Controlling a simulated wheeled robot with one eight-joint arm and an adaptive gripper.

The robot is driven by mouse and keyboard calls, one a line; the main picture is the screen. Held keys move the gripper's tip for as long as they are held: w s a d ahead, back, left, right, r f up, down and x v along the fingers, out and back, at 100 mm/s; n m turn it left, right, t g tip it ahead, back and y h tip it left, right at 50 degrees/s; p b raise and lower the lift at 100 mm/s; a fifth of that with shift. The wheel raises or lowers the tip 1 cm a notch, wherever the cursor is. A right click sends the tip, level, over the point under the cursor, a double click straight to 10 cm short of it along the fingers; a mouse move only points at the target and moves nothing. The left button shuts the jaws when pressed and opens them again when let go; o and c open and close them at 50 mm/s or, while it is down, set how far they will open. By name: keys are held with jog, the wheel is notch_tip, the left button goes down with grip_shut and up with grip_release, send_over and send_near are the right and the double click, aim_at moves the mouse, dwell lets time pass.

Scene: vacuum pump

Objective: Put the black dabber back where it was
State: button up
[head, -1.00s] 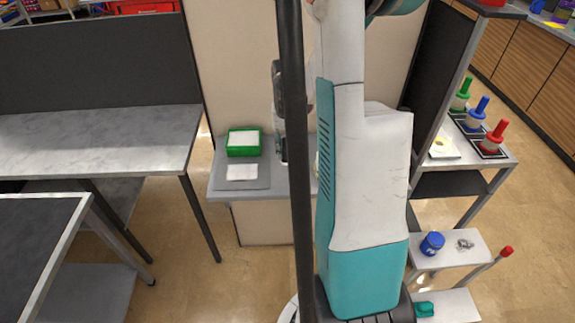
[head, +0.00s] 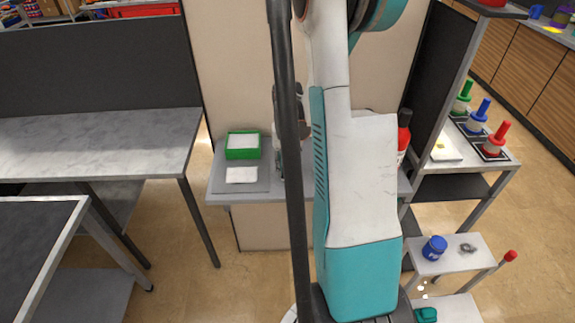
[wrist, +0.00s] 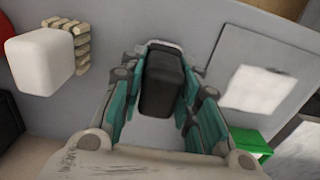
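The black dabber (wrist: 160,82) is a dark block between the teal fingers of my gripper (wrist: 160,85) in the wrist view. The fingers lie close along both its sides and appear closed on it. In the head view my gripper is mostly hidden behind my dark column and arm, above the grey table (head: 222,190), just right of the grey mat. I cannot make out the dabber there. In the wrist view the grey tabletop lies below the dabber; I cannot tell whether they touch.
A grey mat (head: 258,185) with a white cloth (head: 242,175) and a green box (head: 243,153) are at left. In the wrist view a white block (wrist: 40,60) and beige pieces (wrist: 72,45) stand left of my gripper. A red, black-topped bottle (head: 403,140) stands beside my arm.

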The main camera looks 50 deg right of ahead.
jog(key=shift+o, duration=1.1)
jog(key=shift+r, duration=0.1)
notch_tip(320, 180, up, 12)
jog(key=p, duration=0.3)
jog(key=shift+r, duration=0.1)
